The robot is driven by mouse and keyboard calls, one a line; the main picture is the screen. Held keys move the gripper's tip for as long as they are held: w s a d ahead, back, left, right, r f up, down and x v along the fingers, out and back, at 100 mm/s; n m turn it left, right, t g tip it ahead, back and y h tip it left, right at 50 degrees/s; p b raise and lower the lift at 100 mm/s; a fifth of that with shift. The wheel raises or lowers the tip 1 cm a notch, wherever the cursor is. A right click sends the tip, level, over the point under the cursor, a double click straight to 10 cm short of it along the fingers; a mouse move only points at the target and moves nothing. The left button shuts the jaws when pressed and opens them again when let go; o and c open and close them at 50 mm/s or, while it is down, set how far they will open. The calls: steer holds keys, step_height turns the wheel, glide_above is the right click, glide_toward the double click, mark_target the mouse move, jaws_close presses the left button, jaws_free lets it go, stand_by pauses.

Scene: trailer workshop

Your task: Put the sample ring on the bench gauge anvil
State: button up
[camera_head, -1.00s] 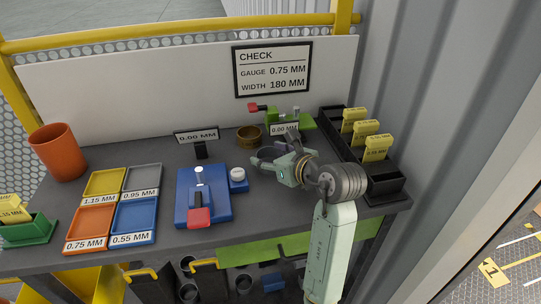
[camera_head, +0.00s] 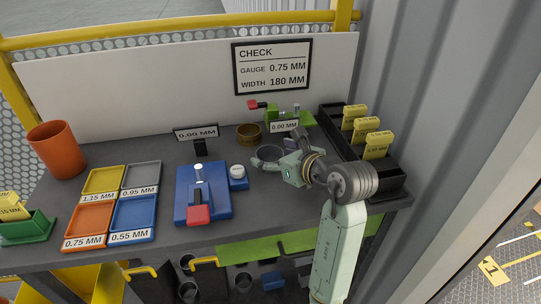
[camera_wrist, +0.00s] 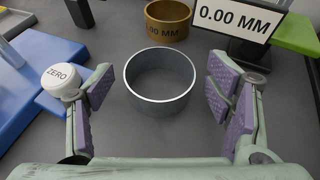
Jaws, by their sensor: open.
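A plain grey ring (camera_wrist: 160,82), which I take for the sample ring, lies flat on the dark bench. It also shows in the head view (camera_head: 266,152), partly behind my gripper. My gripper (camera_head: 277,158) is open and low over the bench. In the wrist view its purple-padded fingers (camera_wrist: 160,88) stand either side of the grey ring, with gaps on both sides. The blue bench gauge (camera_head: 185,195) is left of the gripper, with a pale upright post, a red lever (camera_head: 198,215) and a white ZERO button (camera_head: 237,170). I cannot tell its anvil surface clearly.
A brass ring (camera_head: 249,131) marked in MM stands just beyond the grey ring. A green device (camera_head: 305,119) with a 0.00 MM display (camera_head: 284,127) is behind. A black rack (camera_head: 390,181) with yellow tags is at right. Coloured trays (camera_head: 133,219) lie left of the gauge.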

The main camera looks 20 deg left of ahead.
steer(key=b+v, duration=0.2)
steer(key=v, duration=0.8)
